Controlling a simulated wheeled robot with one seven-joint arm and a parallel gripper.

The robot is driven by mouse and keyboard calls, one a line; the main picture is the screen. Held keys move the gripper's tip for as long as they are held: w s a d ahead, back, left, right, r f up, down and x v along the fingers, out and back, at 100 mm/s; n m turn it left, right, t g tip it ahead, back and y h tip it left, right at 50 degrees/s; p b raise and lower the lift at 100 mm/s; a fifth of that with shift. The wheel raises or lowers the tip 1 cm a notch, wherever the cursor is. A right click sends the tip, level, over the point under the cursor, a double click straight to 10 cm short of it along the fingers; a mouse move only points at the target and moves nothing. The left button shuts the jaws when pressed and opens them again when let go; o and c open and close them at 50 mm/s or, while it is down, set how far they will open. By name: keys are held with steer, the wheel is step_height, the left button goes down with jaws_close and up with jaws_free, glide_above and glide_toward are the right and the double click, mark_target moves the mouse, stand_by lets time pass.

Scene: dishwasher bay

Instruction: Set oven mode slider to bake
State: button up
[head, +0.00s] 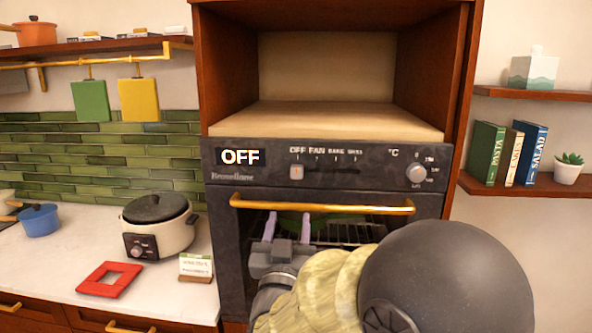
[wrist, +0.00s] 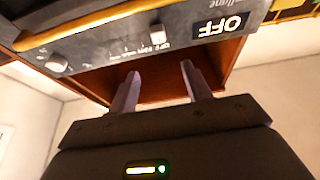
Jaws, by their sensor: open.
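The oven (head: 225,192) has a dark control panel with a display (head: 240,157) reading OFF. The mode slider (head: 296,172) is a small pale block under the OFF label, at the left end of the row OFF, FAN, BAKE and a fourth, blurred label. My gripper (head: 288,215) is open and empty, its two pale fingers pointing up in front of the oven door, just below the handle in the picture. In the wrist view, which is turned over, the slider (wrist: 157,31) appears above the open fingers (wrist: 160,72), apart from them.
A gold handle bar (head: 320,206) crosses the oven door below the panel. A round temperature knob (head: 416,173) sits at the panel's right. An empty wooden niche (head: 330,115) is above.

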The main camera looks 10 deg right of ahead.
mark_target(296, 171)
steer(key=p+x, duration=0.6)
steer(key=x, duration=0.8)
steer(key=shift+w+d+r, duration=0.1)
steer(key=shift+w, duration=0.05)
steer(key=shift+w+d, duration=0.1)
steer(key=shift+w, duration=0.25)
jaws_close()
